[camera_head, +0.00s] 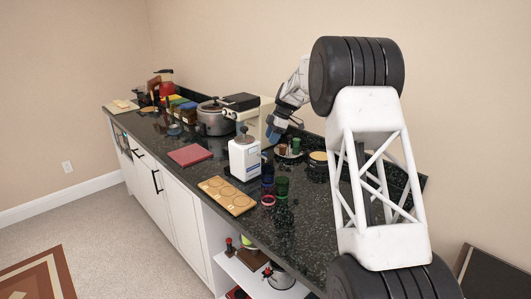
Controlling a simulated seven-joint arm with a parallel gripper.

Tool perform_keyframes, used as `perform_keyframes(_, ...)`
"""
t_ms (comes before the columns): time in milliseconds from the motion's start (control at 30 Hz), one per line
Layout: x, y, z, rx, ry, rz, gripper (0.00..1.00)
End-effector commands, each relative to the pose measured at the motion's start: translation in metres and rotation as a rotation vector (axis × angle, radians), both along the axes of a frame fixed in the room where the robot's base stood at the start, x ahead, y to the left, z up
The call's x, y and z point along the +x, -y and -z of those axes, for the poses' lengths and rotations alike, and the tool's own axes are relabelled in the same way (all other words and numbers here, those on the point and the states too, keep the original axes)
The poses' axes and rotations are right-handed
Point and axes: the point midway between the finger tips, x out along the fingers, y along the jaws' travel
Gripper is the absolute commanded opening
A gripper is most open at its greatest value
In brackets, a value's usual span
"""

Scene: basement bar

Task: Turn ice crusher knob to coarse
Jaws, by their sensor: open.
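A white boxy appliance (244,160), which looks like the ice crusher, stands upright on the dark counter near the middle. My gripper (273,133) is behind and to the right of the appliance, above the counter, pointing down to the left. Its bluish fingers are open and appear apart from the appliance; the exact gap is hard to tell.
A tray with small cups (289,150) sits close under my arm.

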Motion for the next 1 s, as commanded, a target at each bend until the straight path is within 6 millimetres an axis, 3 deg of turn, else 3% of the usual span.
perform_keyframes(633, -0.007, -0.024, 0.061, 0.000, -0.003, 0.000, 0.48)
perform_keyframes(1000, -0.008, -0.028, 0.070, 0.000, 0.000, 0.000, 0.48)
